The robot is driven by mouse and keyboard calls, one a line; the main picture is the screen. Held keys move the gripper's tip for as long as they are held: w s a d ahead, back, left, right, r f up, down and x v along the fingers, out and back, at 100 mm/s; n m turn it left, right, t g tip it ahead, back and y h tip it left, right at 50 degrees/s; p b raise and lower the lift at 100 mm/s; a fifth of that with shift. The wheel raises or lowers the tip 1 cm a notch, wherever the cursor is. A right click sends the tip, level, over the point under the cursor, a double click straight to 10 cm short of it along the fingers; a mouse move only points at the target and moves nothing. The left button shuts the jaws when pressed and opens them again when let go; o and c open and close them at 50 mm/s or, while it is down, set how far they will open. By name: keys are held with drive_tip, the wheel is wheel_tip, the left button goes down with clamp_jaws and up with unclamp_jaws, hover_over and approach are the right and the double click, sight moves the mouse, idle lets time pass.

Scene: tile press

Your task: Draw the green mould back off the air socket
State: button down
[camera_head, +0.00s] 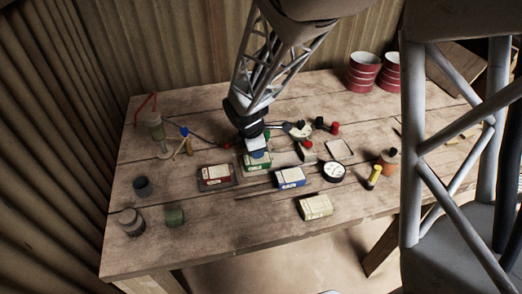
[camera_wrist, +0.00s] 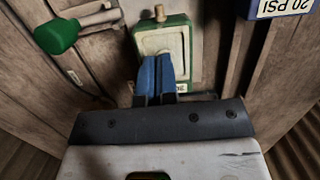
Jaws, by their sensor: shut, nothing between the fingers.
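The green mould (camera_head: 256,163) is a flat block with a green rim and a pale face, lying on the bench below my gripper. In the wrist view the mould (camera_wrist: 178,40) is just beyond the fingertips, with a small brass-coloured peg (camera_wrist: 160,13) at its far edge. I cannot tell whether this peg belongs to the air socket. My gripper (camera_head: 258,152) has blue fingers, shut and empty. In the wrist view the fingers (camera_wrist: 155,72) overlap the mould's near part. I cannot tell whether they touch it.
A red block (camera_head: 214,174) lies left, a blue block (camera_head: 290,178) right, and a cream block (camera_head: 316,207) in front. A green-handled metal part (camera_wrist: 56,36) is left of the mould. A round gauge (camera_head: 333,171) and yellow cylinder (camera_head: 374,176) stand right.

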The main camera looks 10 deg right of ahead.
sight(222, 165)
drive_tip(key=shift+s+f, duration=0.5)
drive_tip(key=shift+f, duration=0.15)
drive_tip(key=shift+r, duration=0.65)
drive_tip(key=shift+w+r, duration=0.2)
drive_tip(key=shift+r, duration=0.05)
drive_tip(key=shift+r, duration=0.15)
drive_tip(key=shift+a+r, duration=0.15)
drive_tip(key=shift+r, duration=0.05)
drive_tip(key=shift+a, duration=5.85)
drive_tip(key=shift+r, duration=0.1)
